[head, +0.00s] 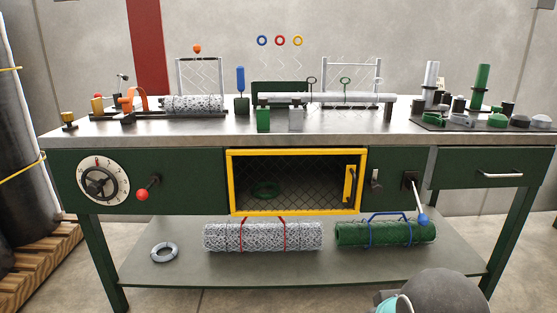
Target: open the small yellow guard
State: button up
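The small yellow guard (232,185) is a yellow-framed mesh panel in the front of the dark green bench, near its middle. It is closed flat over a dark compartment. A yellow upright handle (349,186) is at its right end. A green ring (265,189) shows through the mesh inside. A dark rounded part of my own body shows at the bottom right edge. My gripper cannot be made out in the head view.
Right of the guard are a small latch (376,180) and a blue-tipped lever (422,217). A dial (102,180) and red-knobbed lever (143,194) are at left. A drawer (494,174) is at right. Mesh rolls (262,236) lie on the lower shelf. The floor in front looks clear.

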aim_at(350, 179)
jog(key=z, duration=1.65)
jog(key=k, duration=0.95)
jog(key=u, duration=1)
jog(key=i, duration=0.5)
jog(key=u, duration=0.05)
